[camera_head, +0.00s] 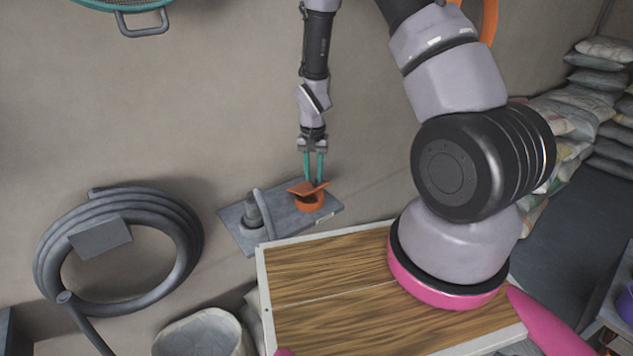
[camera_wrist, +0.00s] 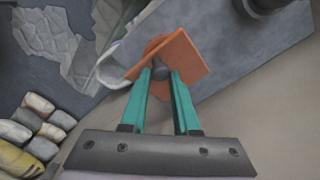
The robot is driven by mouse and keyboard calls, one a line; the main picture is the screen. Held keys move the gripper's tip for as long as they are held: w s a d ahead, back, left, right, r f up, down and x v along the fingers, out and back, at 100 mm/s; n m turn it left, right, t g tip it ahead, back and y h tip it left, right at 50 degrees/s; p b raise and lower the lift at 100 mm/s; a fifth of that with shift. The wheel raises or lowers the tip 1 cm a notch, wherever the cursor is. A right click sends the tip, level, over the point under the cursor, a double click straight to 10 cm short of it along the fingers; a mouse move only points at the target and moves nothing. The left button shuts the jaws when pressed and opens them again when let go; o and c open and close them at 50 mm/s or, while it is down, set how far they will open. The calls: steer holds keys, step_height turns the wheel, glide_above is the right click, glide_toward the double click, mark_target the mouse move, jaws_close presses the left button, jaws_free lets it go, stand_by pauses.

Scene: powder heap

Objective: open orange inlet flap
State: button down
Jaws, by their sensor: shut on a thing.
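The orange inlet flap (camera_head: 305,188) shows in the head view as a flat plate tilted above a round orange inlet (camera_head: 309,204) on a grey base plate (camera_head: 328,218). In the wrist view the flap (camera_wrist: 189,56) is an orange square with a dark knob (camera_wrist: 161,71) on its near face. My gripper (camera_head: 314,181) reaches down to the flap from above. In the wrist view its teal fingers (camera_wrist: 162,76) close around the knob. The inlet opening is mostly hidden behind the flap.
A grey pipe fitting (camera_head: 253,210) stands on the base plate left of the inlet. A coiled hose (camera_head: 175,226) hangs at left. A wooden-topped surface (camera_head: 325,286) lies below. Stacked sacks (camera_head: 590,110) line the right side, and an open pale sack (camera_head: 198,334) stands at the bottom.

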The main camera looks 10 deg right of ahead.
steer(key=w+a, duration=0.1)
steer(key=w+r, duration=0.1)
steer(key=w+a+r, duration=0.1)
steer(key=w, duration=0.1)
steer(key=shift+a, duration=0.3)
steer(key=shift+w+a+r, duration=0.1)
steer(key=shift+w+a, duration=0.2)
steer(key=shift+w, duration=0.35)
steer(key=shift+w+a+f, duration=0.1)
steer(key=shift+w+a, duration=0.15)
steer(key=shift+w, duration=0.4)
steer(key=shift+w+a+r, duration=0.1)
steer(key=shift+w+a, duration=0.2)
steer(key=shift+w, duration=0.35)
steer(key=c, duration=0.7)
jaws_free()
steer(key=shift+a, duration=0.1)
steer(key=shift+w+d, duration=0.1)
steer(key=shift+d, duration=0.15)
